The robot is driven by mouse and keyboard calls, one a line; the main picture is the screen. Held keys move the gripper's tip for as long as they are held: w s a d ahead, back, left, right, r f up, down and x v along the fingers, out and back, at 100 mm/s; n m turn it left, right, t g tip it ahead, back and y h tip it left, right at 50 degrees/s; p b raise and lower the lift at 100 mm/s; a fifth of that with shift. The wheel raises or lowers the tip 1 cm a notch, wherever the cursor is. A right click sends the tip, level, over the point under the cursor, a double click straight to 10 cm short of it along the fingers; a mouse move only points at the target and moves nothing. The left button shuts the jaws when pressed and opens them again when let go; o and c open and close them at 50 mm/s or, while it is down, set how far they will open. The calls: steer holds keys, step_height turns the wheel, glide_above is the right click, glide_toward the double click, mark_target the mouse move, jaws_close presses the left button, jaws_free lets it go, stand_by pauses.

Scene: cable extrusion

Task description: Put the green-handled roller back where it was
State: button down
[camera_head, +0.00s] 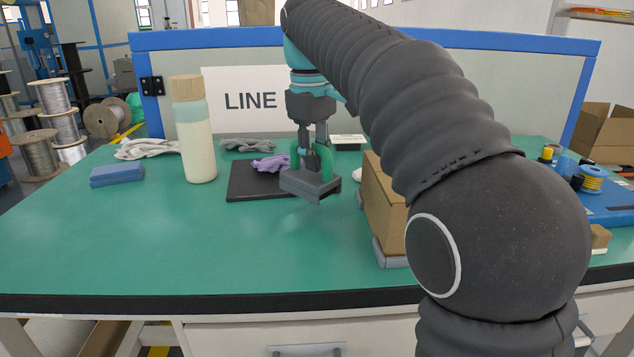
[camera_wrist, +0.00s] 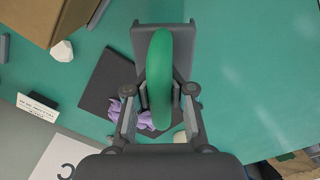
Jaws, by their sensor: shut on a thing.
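The roller has a green handle (camera_head: 327,163) and a grey body (camera_head: 309,185). My gripper (camera_head: 313,158) points down and is shut on the handle. The grey body hangs below the jaws, near the right edge of a black mat (camera_head: 243,190); I cannot tell its exact height above the table. In the wrist view the green handle (camera_wrist: 159,75) runs between the two fingers, and the grey body (camera_wrist: 143,40) lies behind it, over green table. A crumpled purple cloth (camera_head: 270,163) lies on the mat, partly hidden by the fingers in the wrist view.
A cardboard box (camera_head: 383,215) stands to the right, partly behind my arm. A bottle with a wooden cap (camera_head: 197,145), a blue block (camera_head: 117,175) and grey gloves (camera_head: 247,145) are at the left and back. A LINE sign (camera_head: 243,100) stands behind. The front left table is clear.

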mark_target(315, 175)
steer(key=shift+f+b, duration=0.45)
steer(key=shift+f, duration=1.5)
steer(key=shift+f, duration=0.4)
steer(key=shift+f, duration=0.25)
steer(key=c, duration=1)
jaws_free()
steer(key=shift+c, duration=0.2)
